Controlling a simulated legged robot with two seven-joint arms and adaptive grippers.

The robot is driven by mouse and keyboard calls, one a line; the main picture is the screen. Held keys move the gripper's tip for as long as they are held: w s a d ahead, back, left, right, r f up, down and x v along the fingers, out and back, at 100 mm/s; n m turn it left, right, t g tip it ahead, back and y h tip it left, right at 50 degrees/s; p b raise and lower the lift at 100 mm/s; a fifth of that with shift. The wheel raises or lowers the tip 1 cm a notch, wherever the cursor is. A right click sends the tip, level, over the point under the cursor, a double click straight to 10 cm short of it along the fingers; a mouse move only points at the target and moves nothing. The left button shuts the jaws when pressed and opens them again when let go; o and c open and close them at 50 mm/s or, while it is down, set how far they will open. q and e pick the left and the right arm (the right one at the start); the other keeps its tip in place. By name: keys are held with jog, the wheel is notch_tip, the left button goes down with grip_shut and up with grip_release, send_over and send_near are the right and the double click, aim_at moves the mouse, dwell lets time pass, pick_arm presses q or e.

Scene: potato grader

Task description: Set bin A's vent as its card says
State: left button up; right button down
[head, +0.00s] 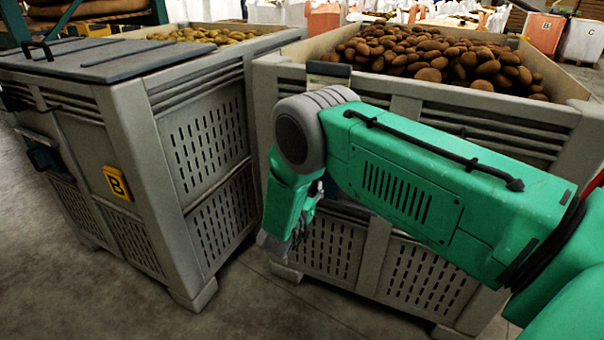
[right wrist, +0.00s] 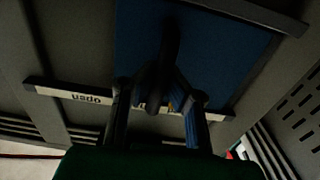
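A grey slatted bin (head: 430,95) heaped with brown potatoes stands behind my right arm; I see no letter on it, as the arm covers much of its front. My left gripper is out of view.
A white strip (right wrist: 75,94) reading "open" upside down runs along the shutter's edge. Concrete floor (head: 230,310) is clear in front.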

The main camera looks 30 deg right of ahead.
aim_at(336, 193)
jog(key=shift+s+d+f+p, duration=0.1)
jog(key=shift+s+d+p, duration=0.45)
jog(key=shift+s, duration=0.3)
jog(key=shift+s+d+r+p, duration=0.1)
jog(key=shift+s+d+p, duration=0.4)
jog(key=shift+s, duration=0.4)
jog(key=shift+s+d+f+p, duration=0.1)
jog(key=shift+s+d+p, duration=0.4)
jog(key=shift+s, duration=0.45)
jog(key=shift+s+d+p, duration=0.5)
jog(key=shift+s, duration=0.35)
jog(key=shift+s+d+p, duration=0.45)
jog(key=shift+s+p, duration=0.1)
jog(key=shift+s, duration=0.25)
jog(key=shift+s+d+p, duration=0.5)
jog(key=shift+s, duration=0.35)
jog(key=c, duration=0.9)
grip_release()
jog(key=shift+a, duration=0.1)
